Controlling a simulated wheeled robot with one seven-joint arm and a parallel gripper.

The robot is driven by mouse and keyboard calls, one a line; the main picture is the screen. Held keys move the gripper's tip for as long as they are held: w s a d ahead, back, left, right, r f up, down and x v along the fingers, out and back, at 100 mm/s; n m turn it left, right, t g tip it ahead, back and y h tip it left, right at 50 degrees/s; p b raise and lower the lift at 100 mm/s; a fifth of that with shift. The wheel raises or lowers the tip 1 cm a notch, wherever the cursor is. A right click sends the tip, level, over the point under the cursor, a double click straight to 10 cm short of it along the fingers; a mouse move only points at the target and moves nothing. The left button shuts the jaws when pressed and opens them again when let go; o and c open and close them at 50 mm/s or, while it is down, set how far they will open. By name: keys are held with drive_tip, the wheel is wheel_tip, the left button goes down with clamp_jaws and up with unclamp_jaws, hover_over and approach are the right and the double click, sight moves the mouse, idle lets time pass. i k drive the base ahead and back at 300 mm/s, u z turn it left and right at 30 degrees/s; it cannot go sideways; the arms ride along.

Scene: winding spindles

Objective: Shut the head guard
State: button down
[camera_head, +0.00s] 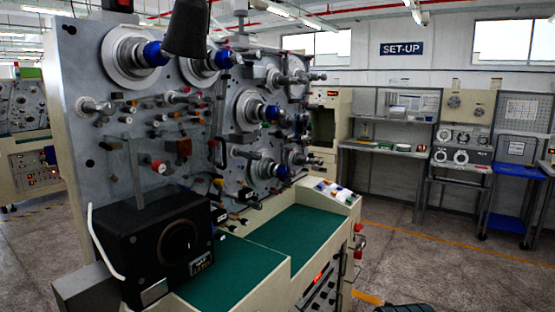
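A winding machine with an upright grey metal panel (75,130) fills the left half of the view. Several spindles with round discs stick out of its face, among them a blue-collared spindle (155,53) at the top left and another spindle (272,113) at the middle right. A black box-shaped unit (125,245) with a round dark opening sits at the front left of the machine. I cannot tell for certain which part is the head guard, nor whether it is open. My gripper is not clearly seen in this view.
A green work surface (295,235) lies before the panel, with a sloped button console (335,191) at its right end. A dark cone-shaped part (187,28) hangs at the top. Open floor (430,260) lies to the right. Benches (390,150) stand along the back wall.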

sight(132, 145)
drive_tip(key=u, duration=0.75)
drive_tip(key=k, duration=0.1)
drive_tip(key=z, duration=1.55)
drive_tip(key=i, duration=0.7)
drive_tip(key=u, duration=0.9)
drive_tip(key=i, duration=0.55)
drive_tip(key=u, duration=0.55)
